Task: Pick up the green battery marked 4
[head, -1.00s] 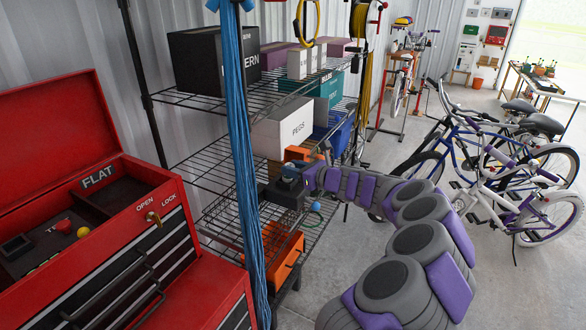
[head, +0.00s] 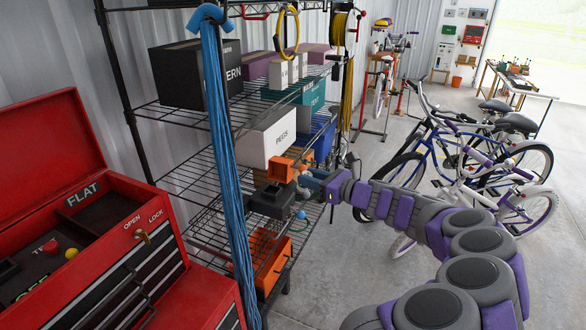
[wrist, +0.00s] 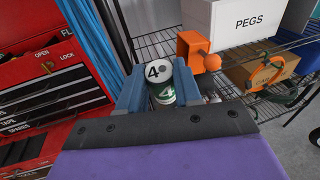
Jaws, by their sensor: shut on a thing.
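The green battery (wrist: 161,92) shows in the wrist view with a white top marked with a black 4 and a white 4 on its green side. It stands between the two blue-grey fingers of my gripper (wrist: 158,80), which is shut on it. In the head view my gripper (head: 312,181) is beside the wire shelf, right of a black box (head: 272,201). The battery is too small and too covered by the fingers to make out clearly there.
The wire shelf (head: 190,172) holds a white PEGS box (head: 266,140), an orange box (head: 280,169) and an orange crate (head: 262,262). Blue cables (head: 217,120) hang in front of it. A red tool chest (head: 120,225) stands left. Bicycles (head: 490,150) stand right; open floor lies between.

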